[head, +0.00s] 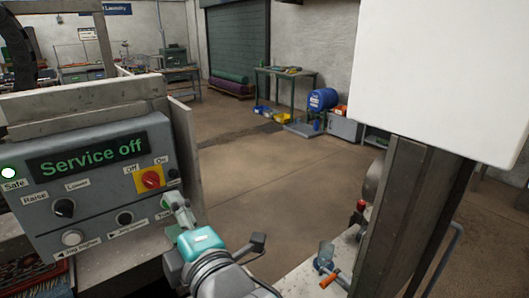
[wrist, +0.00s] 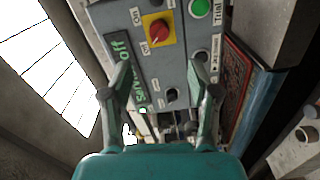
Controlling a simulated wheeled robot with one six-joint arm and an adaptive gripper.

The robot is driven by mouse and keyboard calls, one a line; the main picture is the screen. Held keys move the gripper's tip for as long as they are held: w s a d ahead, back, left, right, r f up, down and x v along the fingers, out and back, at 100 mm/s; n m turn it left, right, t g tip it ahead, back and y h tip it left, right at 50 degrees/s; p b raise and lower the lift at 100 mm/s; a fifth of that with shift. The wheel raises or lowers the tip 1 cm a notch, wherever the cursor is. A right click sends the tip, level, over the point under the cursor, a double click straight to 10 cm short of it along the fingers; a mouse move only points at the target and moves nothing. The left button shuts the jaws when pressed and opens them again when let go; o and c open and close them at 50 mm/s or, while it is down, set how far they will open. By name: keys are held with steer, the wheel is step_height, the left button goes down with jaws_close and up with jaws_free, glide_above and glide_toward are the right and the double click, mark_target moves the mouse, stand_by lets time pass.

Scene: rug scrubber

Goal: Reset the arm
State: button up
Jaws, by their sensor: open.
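My gripper (head: 174,196) is at the right end of a grey control panel (head: 100,200), with its fingers pointing towards the panel. In the wrist view my gripper (wrist: 157,72) has its two grey fingers spread wide, with nothing held between them. The panel's face lies beyond them. A red rotary switch on a yellow plate (head: 150,180) sits at the panel's upper right, between Off and On labels; it also shows in the wrist view (wrist: 158,30). The display (head: 88,156) reads "Service off". Whether a finger touches the panel I cannot tell.
A lamp marked Safe (head: 8,173) is lit. A green button (wrist: 199,8) shows near the Trial label. A patterned rug (head: 38,280) lies below the panel at left. A metal post (head: 400,210) and a bench with small tools stand at right. The floor between is clear.

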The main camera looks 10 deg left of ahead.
steer(key=d+f+m+t+h, duration=0.4)
steer(key=d+f+m, duration=0.6)
steer(key=d+f, duration=0.9)
steer(key=s+d+f+m+h, duration=0.5)
steer(key=s+d+f+m, duration=0.1)
steer(key=s+d+f, duration=0.5)
steer(key=s+d+f+m+h, duration=0.1)
steer(key=s+d+m, duration=0.2)
steer(key=s, duration=0.4)
steer(key=s+d+f+m+h, duration=0.1)
steer(key=s+d+m+h, duration=0.1)
steer(key=s, duration=0.5)
steer(key=s+d+f+m+g+h, duration=0.1)
steer(key=s+d+m, duration=0.4)
steer(key=s+d, duration=0.1)
steer(key=shift+s+h, duration=0.3)
steer(key=shift+s, duration=0.2)
